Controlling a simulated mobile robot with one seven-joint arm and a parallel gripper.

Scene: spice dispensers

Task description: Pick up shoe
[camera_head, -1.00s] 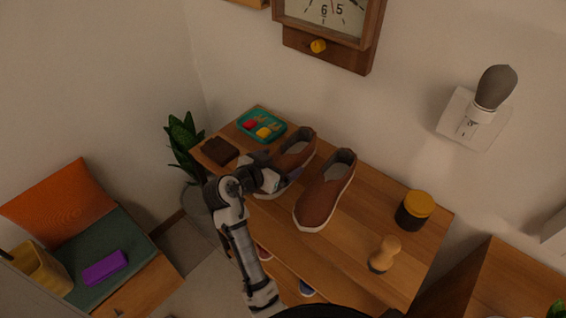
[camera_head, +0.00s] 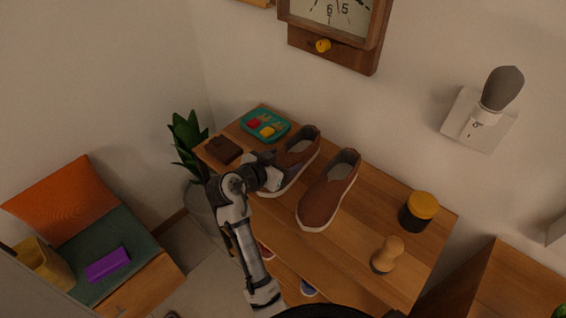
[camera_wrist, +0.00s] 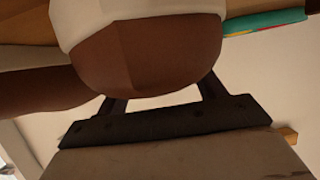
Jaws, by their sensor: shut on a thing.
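A brown slip-on shoe with a pale sole (camera_head: 302,152) is at the left of a matching brown shoe (camera_head: 328,195), above or on the wooden cabinet top. My gripper (camera_head: 268,171) is at the left shoe's near left side and shut on it; my wrist partly hides that side. In the wrist view the brown shoe (camera_wrist: 150,50) with its pale sole fills the upper middle, between the two dark fingers of my gripper (camera_wrist: 160,88). I cannot tell whether the held shoe still touches the wood. The other shoe stands upright beside it.
A teal tray (camera_head: 284,133) with red and yellow pieces and a dark brown block (camera_head: 223,149) lie behind and left.

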